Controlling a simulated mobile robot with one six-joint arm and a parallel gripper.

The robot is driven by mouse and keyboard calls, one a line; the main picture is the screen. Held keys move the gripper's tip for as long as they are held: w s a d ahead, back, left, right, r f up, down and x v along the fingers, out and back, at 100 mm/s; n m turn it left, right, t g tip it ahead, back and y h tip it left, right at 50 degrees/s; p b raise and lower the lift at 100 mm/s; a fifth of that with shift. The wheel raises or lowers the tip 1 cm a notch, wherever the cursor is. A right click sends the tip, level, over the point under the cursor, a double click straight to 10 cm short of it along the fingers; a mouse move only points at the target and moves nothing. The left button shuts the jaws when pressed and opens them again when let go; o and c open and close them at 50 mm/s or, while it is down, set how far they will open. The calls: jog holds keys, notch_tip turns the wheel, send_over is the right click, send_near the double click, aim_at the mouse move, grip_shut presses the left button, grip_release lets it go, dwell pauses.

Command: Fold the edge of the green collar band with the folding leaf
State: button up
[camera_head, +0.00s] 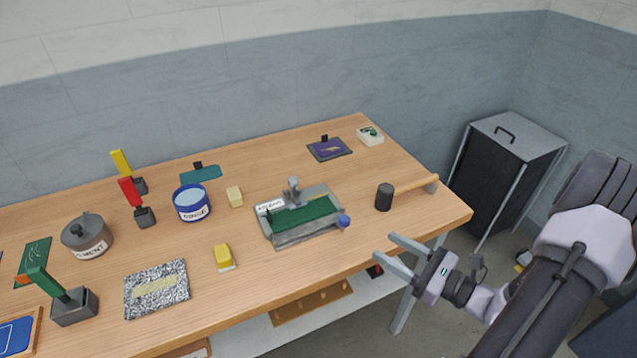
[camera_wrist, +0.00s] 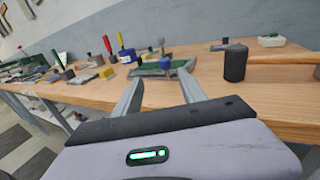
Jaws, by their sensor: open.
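The green collar band (camera_head: 303,212) lies flat on a grey metal folding jig (camera_head: 280,241) near the front right of the bench. The folding leaf looks like the plate along the jig's front edge, with a blue knob (camera_head: 343,221) at its right end; I cannot tell its exact angle. In the wrist view the green band (camera_wrist: 150,66) and the blue knob (camera_wrist: 165,63) show beyond my fingers. My gripper (camera_head: 385,247) is open and empty, off the bench's front edge, to the right of and in front of the jig, apart from it.
A mallet with a black head (camera_head: 384,197) lies right of the jig. A yellow block (camera_head: 223,256) and a speckled slab (camera_head: 156,288) lie to its left. A blue tub (camera_head: 191,203) and a cement pot (camera_head: 87,235) stand further left. A dark bin (camera_head: 507,180) stands beyond the bench's right end.

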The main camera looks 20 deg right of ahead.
aim_at(313, 228)
jog(key=shift+m+t+h, duration=0.3)
jog(key=shift+m, duration=0.1)
jog(key=b+x, duration=0.3)
jog(key=x, duration=1.3)
jog(key=shift+w+f, duration=0.2)
jog(key=shift+w, duration=0.15)
jog(key=shift+d, duration=0.1)
jog(key=shift+c, duration=0.2)
grip_shut()
